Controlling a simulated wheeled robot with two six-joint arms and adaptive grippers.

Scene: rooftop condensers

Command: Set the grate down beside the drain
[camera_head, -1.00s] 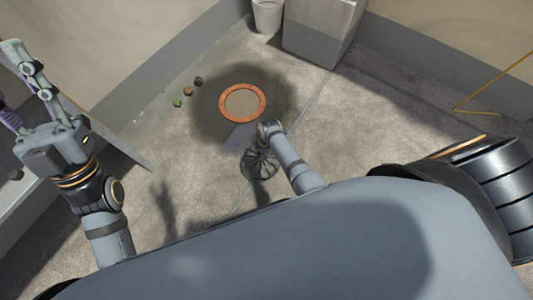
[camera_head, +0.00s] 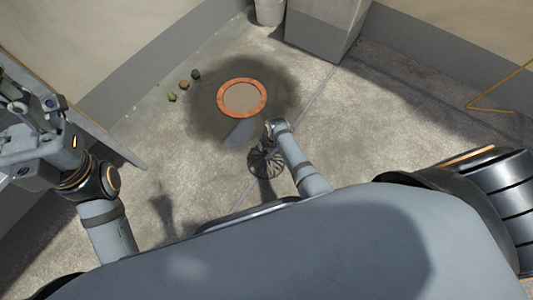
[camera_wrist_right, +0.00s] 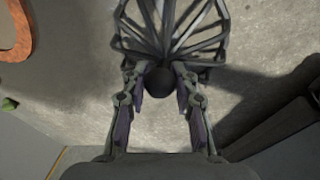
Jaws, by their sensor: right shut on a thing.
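The grate (camera_head: 265,164) is a dark, round cage of radiating bars. My right gripper (camera_head: 275,128) is shut on its dark round knob, which shows between the fingers in the right wrist view (camera_wrist_right: 168,77). The drain (camera_head: 221,99) is an orange-red ring around a tan middle, set in a dark stain on the floor; part of its ring shows in the wrist view (camera_wrist_right: 20,42). The grate is apart from the ring, on the side nearer my body. I cannot tell whether it touches the floor. My left gripper (camera_head: 12,100) is at the left edge, empty, its fingers apart and partly cut off.
Several small lumps, one green (camera_head: 172,96), lie left of the drain. A pale bucket (camera_head: 270,12) and a grey box-shaped unit (camera_head: 322,30) stand beyond it. A ledge runs along the left wall. The concrete floor (camera_head: 370,130) right of the grate is clear.

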